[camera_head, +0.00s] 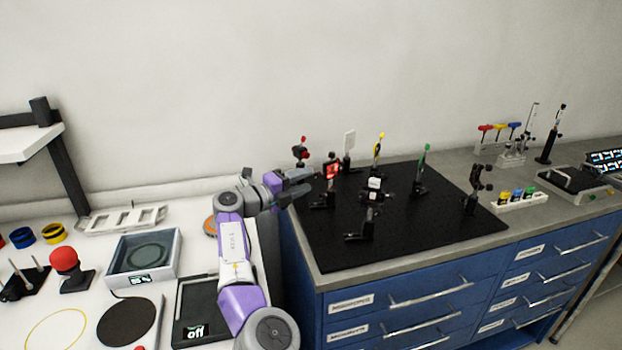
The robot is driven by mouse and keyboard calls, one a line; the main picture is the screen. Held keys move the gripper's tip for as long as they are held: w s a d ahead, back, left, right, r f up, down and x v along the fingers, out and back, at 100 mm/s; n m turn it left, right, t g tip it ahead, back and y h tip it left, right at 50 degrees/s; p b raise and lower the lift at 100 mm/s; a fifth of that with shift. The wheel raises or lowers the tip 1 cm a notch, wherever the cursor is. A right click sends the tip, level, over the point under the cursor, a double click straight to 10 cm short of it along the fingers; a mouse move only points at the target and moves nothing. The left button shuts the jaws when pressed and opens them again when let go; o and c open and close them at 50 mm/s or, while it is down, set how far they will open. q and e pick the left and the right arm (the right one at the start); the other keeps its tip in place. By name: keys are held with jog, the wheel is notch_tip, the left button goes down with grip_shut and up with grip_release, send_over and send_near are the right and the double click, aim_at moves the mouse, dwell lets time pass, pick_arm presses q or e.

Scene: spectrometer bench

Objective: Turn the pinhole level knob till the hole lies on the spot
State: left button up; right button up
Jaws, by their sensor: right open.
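Several small optical mounts stand on the black breadboard (430,235). A mount with a red-lit face (332,169) stands near its left edge, and a mount with red knobs (301,152) stands behind it. I cannot tell for sure which one is the pinhole, and its hole and the spot are too small to make out. My right gripper (304,182) reaches in from the left, open and empty, its fingers pointing right toward the red-lit mount. It appears just short of that mount. My left gripper is not in view.
A white post (349,147), a yellow-topped mount (378,155) and a green-topped mount (422,168) stand on the breadboard. A dark mount (476,187) stands near its right edge. The breadboard's front right is clear.

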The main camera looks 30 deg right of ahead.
jog(key=a, duration=0.3)
jog(key=shift+s+a, duration=0.3)
jog(key=shift+a, duration=0.05)
jog(key=shift+r, duration=0.1)
